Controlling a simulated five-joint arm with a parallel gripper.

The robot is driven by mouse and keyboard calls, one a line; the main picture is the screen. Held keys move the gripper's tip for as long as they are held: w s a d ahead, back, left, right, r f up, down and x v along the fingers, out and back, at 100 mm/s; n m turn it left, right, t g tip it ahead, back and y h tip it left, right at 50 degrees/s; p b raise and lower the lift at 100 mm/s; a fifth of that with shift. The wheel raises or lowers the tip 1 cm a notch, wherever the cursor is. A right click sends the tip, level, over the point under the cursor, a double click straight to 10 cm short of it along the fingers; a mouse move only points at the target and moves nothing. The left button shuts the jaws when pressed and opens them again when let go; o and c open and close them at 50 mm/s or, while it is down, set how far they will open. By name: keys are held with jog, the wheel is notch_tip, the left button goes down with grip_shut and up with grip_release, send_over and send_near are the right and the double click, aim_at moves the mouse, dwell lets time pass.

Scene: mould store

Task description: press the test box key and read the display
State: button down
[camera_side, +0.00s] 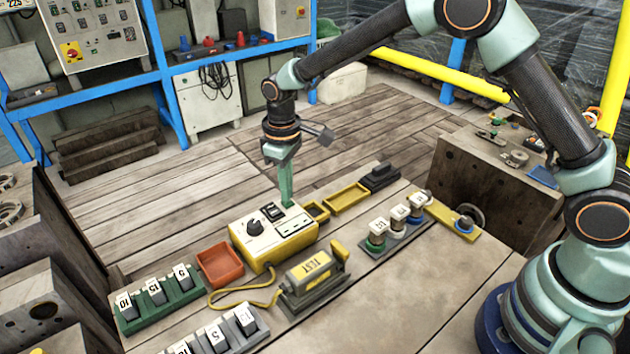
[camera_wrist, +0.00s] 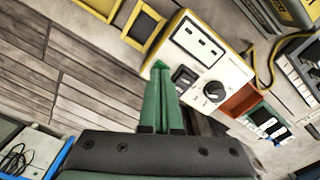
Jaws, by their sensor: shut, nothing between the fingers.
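The test box (camera_side: 262,246) is yellow with a pale top, on the wooden table. Its top carries a round black knob (camera_side: 255,228), a black rocker key (camera_side: 272,212) and a pale panel with small dark slots (camera_side: 293,224). No reading is legible there. In the wrist view, the key (camera_wrist: 185,77) lies beside the knob (camera_wrist: 214,92), below the panel (camera_wrist: 197,40). My green gripper (camera_side: 287,203) points down, shut and empty, at the box's far edge beside the key. Its tips (camera_wrist: 160,66) overlap the box edge in the wrist view; I cannot tell whether they touch.
A grey-yellow block marked TEST (camera_side: 313,272) stands in front with a yellow cable. An orange tray (camera_side: 220,265), yellow trays (camera_side: 346,198), numbered weights in a green rack (camera_side: 158,308) and several capped weights (camera_side: 398,218) surround the box. Bare table lies front right.

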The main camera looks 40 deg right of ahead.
jog(key=shift+f, duration=0.5)
dwell(0.3)
jog(key=shift+r, duration=3.55)
jog(key=s+d+r+m+t, duration=0.3)
jog(key=s+d+r, duration=0.4)
jog(key=d+r, duration=0.3)
jog(key=s+d+r+m+t, duration=0.2)
jog(key=s+d, duration=0.3)
jog(key=s, duration=0.6)
jog(key=shift+s+m+t, duration=0.3)
jog(key=shift+m, duration=0.2)
